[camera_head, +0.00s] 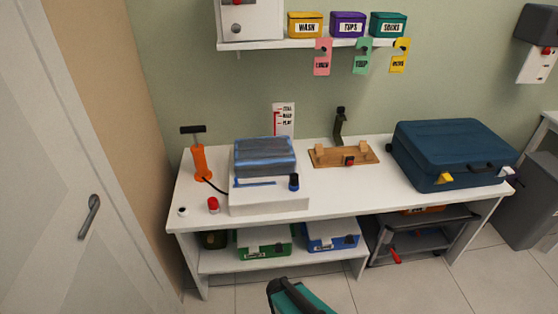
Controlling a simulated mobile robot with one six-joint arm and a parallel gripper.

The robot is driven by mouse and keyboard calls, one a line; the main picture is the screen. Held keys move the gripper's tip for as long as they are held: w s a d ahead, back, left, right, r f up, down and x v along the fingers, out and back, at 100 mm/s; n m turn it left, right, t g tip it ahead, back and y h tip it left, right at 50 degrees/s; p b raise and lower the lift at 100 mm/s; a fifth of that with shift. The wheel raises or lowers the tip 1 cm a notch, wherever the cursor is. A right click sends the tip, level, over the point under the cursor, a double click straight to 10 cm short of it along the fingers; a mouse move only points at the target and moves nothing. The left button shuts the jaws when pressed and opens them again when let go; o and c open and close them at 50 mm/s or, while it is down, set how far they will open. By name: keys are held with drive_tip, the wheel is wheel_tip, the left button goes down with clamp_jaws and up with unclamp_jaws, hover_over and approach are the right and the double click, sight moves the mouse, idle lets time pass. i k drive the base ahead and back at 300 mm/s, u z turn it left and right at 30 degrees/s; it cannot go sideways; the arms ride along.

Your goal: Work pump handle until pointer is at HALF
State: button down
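The pump has an orange body (201,163) and a black T-shaped handle (193,130), and stands upright at the left end of the white bench. The handle sits a little above the body. A black hose (213,186) runs from the pump towards a white case holding a blue, puffy folded bundle (265,157). A white scale card (284,119) with red marks and labels that seem to read FULL, HALF and FLAT stands behind the bundle. The pointer's place on the scale is too small to tell.
A red-capped item (213,205) and a small round white item (183,211) lie before the pump. A wooden stand (343,156) and a blue suitcase (452,155) are farther right. A door (75,180) is at left. A black-and-teal form (300,300) shows at the bottom edge.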

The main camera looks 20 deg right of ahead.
sight(194, 130)
drive_tip(key=k, duration=0.3)
drive_tip(key=u, duration=0.15)
drive_tip(key=i, duration=0.95)
drive_tip(key=z, duration=1.25)
drive_tip(key=k, duration=0.15)
drive_tip(key=u, duration=2.65)
